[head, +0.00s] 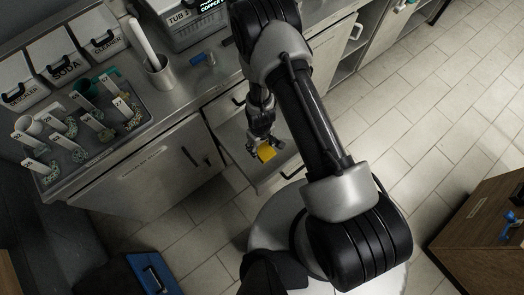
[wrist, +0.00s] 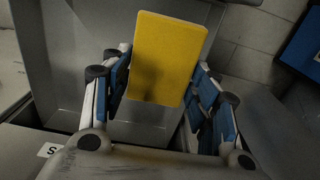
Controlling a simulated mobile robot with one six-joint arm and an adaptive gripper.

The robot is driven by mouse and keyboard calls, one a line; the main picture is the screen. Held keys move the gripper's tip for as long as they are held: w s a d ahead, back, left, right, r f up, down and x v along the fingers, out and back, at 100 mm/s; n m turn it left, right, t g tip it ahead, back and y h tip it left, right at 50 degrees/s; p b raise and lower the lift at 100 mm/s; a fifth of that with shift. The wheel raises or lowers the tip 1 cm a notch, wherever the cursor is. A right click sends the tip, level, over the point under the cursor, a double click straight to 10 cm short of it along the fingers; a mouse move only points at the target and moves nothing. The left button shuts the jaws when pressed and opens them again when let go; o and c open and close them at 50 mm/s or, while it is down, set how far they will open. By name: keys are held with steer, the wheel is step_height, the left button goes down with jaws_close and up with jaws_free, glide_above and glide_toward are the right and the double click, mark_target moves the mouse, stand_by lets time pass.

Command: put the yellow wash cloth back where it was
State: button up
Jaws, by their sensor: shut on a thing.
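The yellow wash cloth (head: 267,153) looks like a flat, stiff yellow rectangle. My gripper (head: 264,146) is shut on it, with the cloth hanging between the fingers. In the wrist view the cloth (wrist: 168,50) stands out beyond the blue-padded fingers of my gripper (wrist: 158,85), which sit on either side of its lower part. The gripper and cloth are over an open grey drawer (head: 232,130) under the counter. The drawer also shows in the wrist view (wrist: 65,85); the part behind the cloth is hidden. I cannot tell whether the cloth touches the drawer.
A tray (head: 140,122) with several labelled fittings stands on the counter at left, beside labelled bins (head: 60,55). A metal cup (head: 160,72) stands behind the drawer. A blue box (head: 140,275) is on the floor at lower left.

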mark_target(261, 164)
step_height(261, 164, down, 19)
steer(key=b, duration=0.5)
steer(key=shift+b, duration=0.35)
steer(key=shift+f, duration=0.2)
steer(key=o, duration=0.9)
steer(key=shift+o, duration=0.3)
steer(key=shift+r, duration=0.1)
